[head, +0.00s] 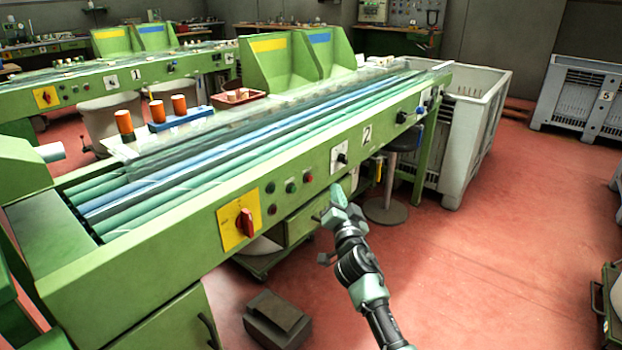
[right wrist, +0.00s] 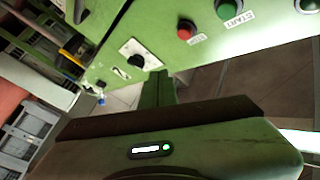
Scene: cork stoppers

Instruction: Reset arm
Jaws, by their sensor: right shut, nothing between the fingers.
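My right arm comes up from the bottom of the head view. Its gripper (head: 338,194) is shut and empty, in front of the front panel of the green sorting machine (head: 150,245), below and left of the number 2 label. I cannot tell how wide the gap to the panel is. In the right wrist view, the machine's green panel (right wrist: 165,45) appears close and turned, with a red button (right wrist: 186,32) and a green START button (right wrist: 228,9). My left gripper is not in view.
A yellow plate with a red switch (head: 245,224) is on the panel. Orange cups (head: 179,104) and a red tray (head: 237,98) stand on the machine. A stool (head: 386,210) and a grey crate (head: 471,135) stand right of the gripper.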

